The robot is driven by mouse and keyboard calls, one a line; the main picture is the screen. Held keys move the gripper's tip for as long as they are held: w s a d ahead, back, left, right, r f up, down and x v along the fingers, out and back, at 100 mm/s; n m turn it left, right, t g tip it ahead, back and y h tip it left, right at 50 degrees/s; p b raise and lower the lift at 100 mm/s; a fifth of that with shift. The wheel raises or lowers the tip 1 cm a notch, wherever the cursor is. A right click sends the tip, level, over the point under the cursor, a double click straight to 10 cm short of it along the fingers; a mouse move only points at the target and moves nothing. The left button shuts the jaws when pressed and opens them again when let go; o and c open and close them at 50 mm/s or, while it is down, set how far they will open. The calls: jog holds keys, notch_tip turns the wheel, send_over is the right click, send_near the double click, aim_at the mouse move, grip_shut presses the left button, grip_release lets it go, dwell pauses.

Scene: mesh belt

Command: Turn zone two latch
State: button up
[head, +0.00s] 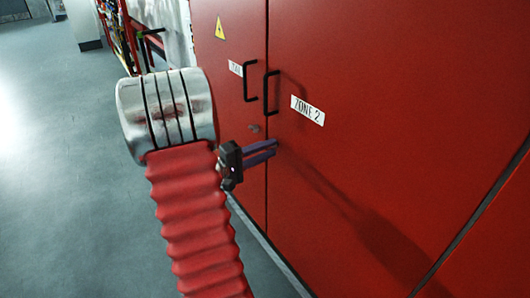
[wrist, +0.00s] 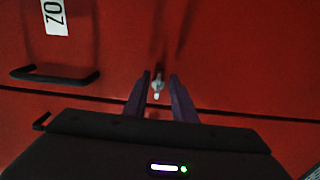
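The zone two latch is a small pale metal piece (wrist: 157,86) on the red door. In the wrist view it shows between the two dark purple fingers of my gripper (wrist: 160,80), with a gap on each side. My gripper (head: 275,148) is open, its fingertips close to the door below the black handle (head: 271,92) and the white "ZONE 2" label (head: 307,110). I cannot tell if the fingertips touch the door. In the head view I cannot make out the zone two latch near the fingers.
A second small latch (head: 255,128) sits on the neighbouring door, left of the seam, under another black handle (head: 248,82). A yellow warning sign (head: 220,28) is higher up. The grey floor (head: 60,180) at the left is open.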

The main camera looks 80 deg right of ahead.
jog(key=v, duration=1.4)
jog(key=shift+d, duration=0.1)
dwell(0.8)
